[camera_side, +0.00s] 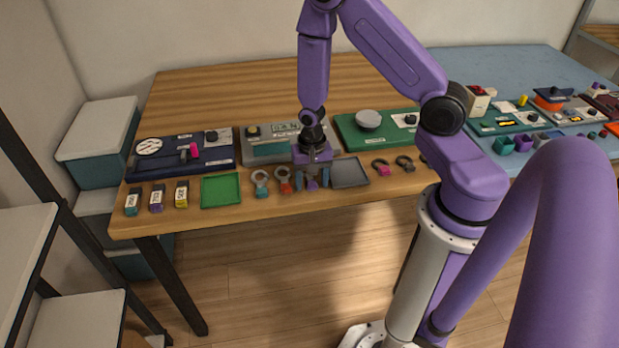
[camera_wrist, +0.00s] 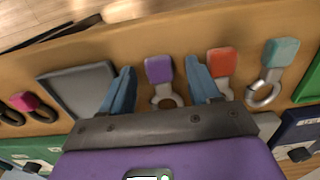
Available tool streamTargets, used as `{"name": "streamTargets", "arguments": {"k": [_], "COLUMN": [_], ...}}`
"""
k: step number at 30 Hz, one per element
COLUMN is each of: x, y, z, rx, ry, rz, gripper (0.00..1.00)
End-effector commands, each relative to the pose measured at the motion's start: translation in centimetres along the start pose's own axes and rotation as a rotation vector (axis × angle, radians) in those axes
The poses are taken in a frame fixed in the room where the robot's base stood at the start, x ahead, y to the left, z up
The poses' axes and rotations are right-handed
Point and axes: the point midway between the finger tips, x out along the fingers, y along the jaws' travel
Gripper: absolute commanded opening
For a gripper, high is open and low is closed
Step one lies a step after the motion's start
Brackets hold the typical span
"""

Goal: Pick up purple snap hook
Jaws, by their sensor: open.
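The purple snap hook lies on the wooden table, with its purple block (camera_wrist: 159,70) and grey ring (camera_wrist: 166,97) in the wrist view. In the side view its purple end (camera_side: 312,185) shows below my gripper (camera_side: 311,181). My gripper is open, pointing down, and in the wrist view its two blue fingers (camera_wrist: 160,80) stand on either side of the hook with gaps to it. Part of the ring is hidden by the gripper body. I cannot tell how high the fingertips are above the table.
An orange-red snap hook (camera_wrist: 222,63) lies close beside the right finger in the wrist view, with a teal one (camera_wrist: 280,53) beyond it. A grey tray (camera_side: 349,172) is close on the other side, then pink (camera_side: 381,167) and dark (camera_side: 404,163) hooks. A green tray (camera_side: 221,190) lies farther left.

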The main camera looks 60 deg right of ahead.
Motion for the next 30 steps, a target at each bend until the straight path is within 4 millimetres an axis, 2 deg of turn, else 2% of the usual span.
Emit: {"name": "streamTargets", "arguments": {"k": [1, 6, 7, 20, 26, 30], "x": [0.0, 0.0, 0.0, -0.5, -2.1, -4.1], "y": [0.0, 0.0, 0.0, 0.0, 0.0, -0.1], "z": [0.0, 0.0, 0.0, 0.0, -0.1, -0.1], "rx": [0.0, 0.0, 0.0, 0.0, 0.001, 0.001], "ry": [0.0, 0.0, 0.0, 0.0, 0.001, 0.003], "rz": [0.0, 0.0, 0.0, 0.0, -0.001, -0.004], "gripper": [0.62, 0.06, 0.01, 0.01, 0.01, 0.01]}}
